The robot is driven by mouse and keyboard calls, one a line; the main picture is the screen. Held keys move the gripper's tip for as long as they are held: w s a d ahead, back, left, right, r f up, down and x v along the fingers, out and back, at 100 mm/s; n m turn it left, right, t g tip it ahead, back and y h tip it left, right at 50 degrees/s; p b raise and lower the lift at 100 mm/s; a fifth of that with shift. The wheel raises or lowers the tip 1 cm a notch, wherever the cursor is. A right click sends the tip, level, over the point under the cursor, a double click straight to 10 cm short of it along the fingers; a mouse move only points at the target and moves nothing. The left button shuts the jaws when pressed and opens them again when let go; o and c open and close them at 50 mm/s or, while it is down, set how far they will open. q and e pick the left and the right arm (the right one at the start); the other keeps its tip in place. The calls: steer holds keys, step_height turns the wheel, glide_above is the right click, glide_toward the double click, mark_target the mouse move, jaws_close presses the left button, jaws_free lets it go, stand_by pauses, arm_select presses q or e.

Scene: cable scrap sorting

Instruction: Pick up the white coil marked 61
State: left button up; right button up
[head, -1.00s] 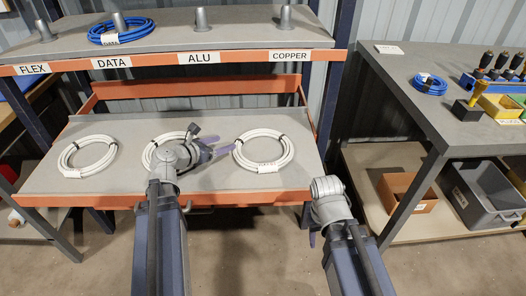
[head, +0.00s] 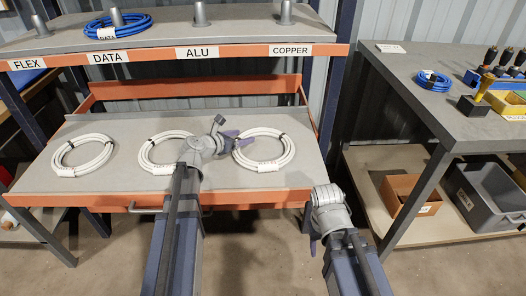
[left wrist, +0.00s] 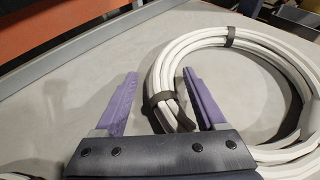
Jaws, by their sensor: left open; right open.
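Three white coils with black ties lie in a row on the grey lower shelf: a left coil (head: 83,154), a middle coil (head: 152,151) partly hidden by my left arm, and a right coil (head: 285,155). Each has a white tag, but the numbers are too small to read, so I cannot tell which is 61. My left gripper (head: 234,141) is open at the left edge of the right coil. In the left wrist view the open fingers (left wrist: 163,88) straddle a tied part of that coil (left wrist: 165,75). My right gripper (head: 312,244) hangs in front of the shelf.
The shelf above (head: 160,47) has pegs, labels FLEX, DATA, ALU and COPPER, and a blue coil (head: 118,26). A bench (head: 425,95) at right holds another blue coil (head: 433,81) and tools. An orange rail (head: 120,199) edges the lower shelf.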

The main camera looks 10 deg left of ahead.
arm_select(q)
jaws_close()
stand_by(0.6)
